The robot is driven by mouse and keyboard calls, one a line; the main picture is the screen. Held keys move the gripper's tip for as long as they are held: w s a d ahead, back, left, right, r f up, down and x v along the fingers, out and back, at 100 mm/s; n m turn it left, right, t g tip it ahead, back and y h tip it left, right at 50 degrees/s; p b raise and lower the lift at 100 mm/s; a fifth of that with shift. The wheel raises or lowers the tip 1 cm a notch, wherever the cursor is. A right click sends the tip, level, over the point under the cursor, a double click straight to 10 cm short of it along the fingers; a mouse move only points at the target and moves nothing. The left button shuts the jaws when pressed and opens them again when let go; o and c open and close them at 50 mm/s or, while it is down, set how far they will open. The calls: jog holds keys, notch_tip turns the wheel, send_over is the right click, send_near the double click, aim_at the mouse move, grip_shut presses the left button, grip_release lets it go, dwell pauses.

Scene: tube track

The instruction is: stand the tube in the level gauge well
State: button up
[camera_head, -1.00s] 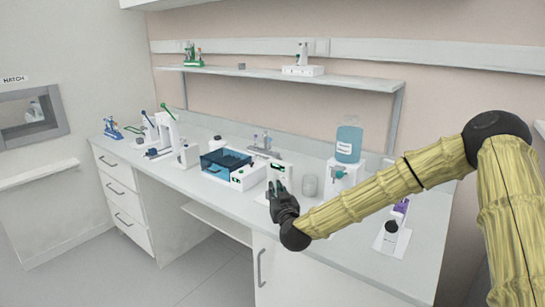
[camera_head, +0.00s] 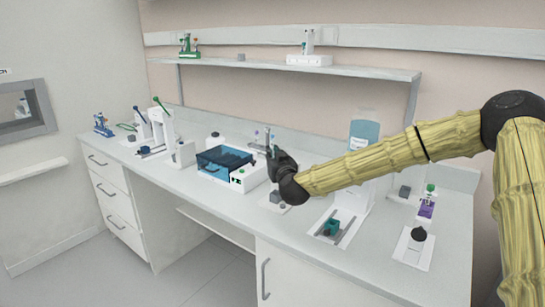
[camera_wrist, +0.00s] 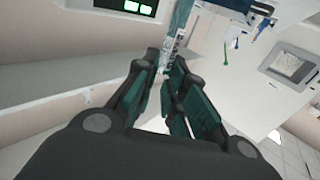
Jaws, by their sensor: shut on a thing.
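My gripper (camera_head: 273,152) is raised over the bench, near the white unit with a green display. In the wrist view its dark, teal-padded fingers (camera_wrist: 168,72) are closed on a narrow, pale, speckled piece (camera_wrist: 172,46), which seems to be the tube. It shows only in part between the fingertips, and its lower end is hidden. In the head view a slim pale upright shape stands at the fingertips, but I cannot tell whether it is the tube or something behind. I cannot make out the level gauge well for sure.
A blue-lidded box (camera_head: 222,158) and the white display unit (camera_head: 243,178) stand left of my gripper. A white base with a grey block (camera_head: 275,197) lies below it.

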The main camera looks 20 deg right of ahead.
jog(key=f+b, duration=0.1)
jog(key=d+f+b, duration=0.1)
jog(key=f, duration=0.1)
jog(key=f+b, duration=0.1)
jog(key=shift+s+d+f, duration=0.2)
jog(key=shift+s+f, duration=0.05)
jog(key=shift+f, duration=0.1)
dwell(0.7)
jog(key=shift+f+b, duration=0.65)
jog(key=shift+f, duration=0.9)
dwell(1.2)
jog(key=o, duration=0.8)
